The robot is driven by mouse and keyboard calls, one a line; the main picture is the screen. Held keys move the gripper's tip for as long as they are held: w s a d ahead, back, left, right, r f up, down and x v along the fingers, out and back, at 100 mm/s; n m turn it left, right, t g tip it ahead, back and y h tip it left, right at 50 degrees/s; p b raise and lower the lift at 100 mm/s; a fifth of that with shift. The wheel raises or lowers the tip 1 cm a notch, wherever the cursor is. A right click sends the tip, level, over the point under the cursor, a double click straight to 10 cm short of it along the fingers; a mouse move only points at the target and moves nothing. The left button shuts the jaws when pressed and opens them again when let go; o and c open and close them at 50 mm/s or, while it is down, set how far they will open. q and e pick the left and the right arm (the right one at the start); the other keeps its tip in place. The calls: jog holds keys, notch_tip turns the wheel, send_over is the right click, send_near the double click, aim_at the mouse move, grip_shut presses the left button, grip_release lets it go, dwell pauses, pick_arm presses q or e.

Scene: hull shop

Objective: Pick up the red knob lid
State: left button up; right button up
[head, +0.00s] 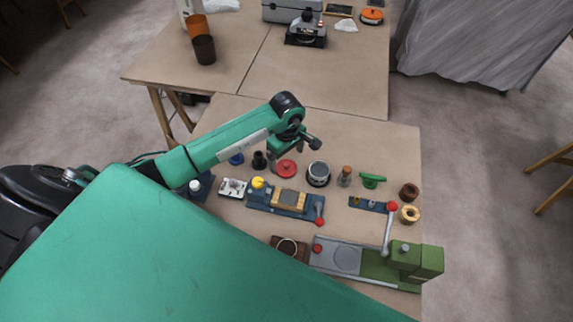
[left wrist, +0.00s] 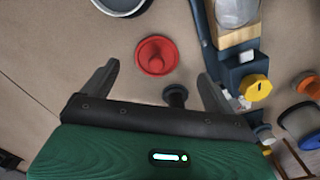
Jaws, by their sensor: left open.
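The red knob lid (head: 287,168) is a round red disc with a raised knob, lying on the brown table among small parts. It also shows in the left wrist view (left wrist: 157,57), just beyond the fingertips and near the middle of the gap. My left gripper (head: 292,147) is above the table close to the lid. In the left wrist view its two grey fingers (left wrist: 157,80) are spread wide with nothing held between them. The lid is apart from both fingers. My right gripper is not seen.
A small black part (left wrist: 175,95) stands close to the lid, between the fingers in the left wrist view. A dark-rimmed round pot (head: 318,174) is to the lid's right. A blue fixture with a wooden block (head: 290,200) lies nearer. A green and grey machine (head: 375,262) is front right.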

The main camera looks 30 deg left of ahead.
aim_at(286, 164)
pick_arm(q)
jog(key=shift+f, duration=0.2)
jog(key=shift+f+p, duration=0.25)
jog(key=shift+p, duration=0.05)
jog(key=f, duration=0.1)
jog(key=f+p, duration=0.1)
jog(key=f, duration=0.2)
jog(key=shift+w+a+p, duration=0.15)
jog(key=shift+w+p, duration=0.15)
jog(key=shift+p, duration=0.1)
jog(key=shift+f, duration=0.3)
jog(key=c, duration=1)
jog(key=shift+c, duration=0.3)
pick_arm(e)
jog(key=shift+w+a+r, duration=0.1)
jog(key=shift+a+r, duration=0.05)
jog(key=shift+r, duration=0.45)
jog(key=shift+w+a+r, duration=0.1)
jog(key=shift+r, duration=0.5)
pick_arm(q)
jog(key=shift+r, duration=0.1)
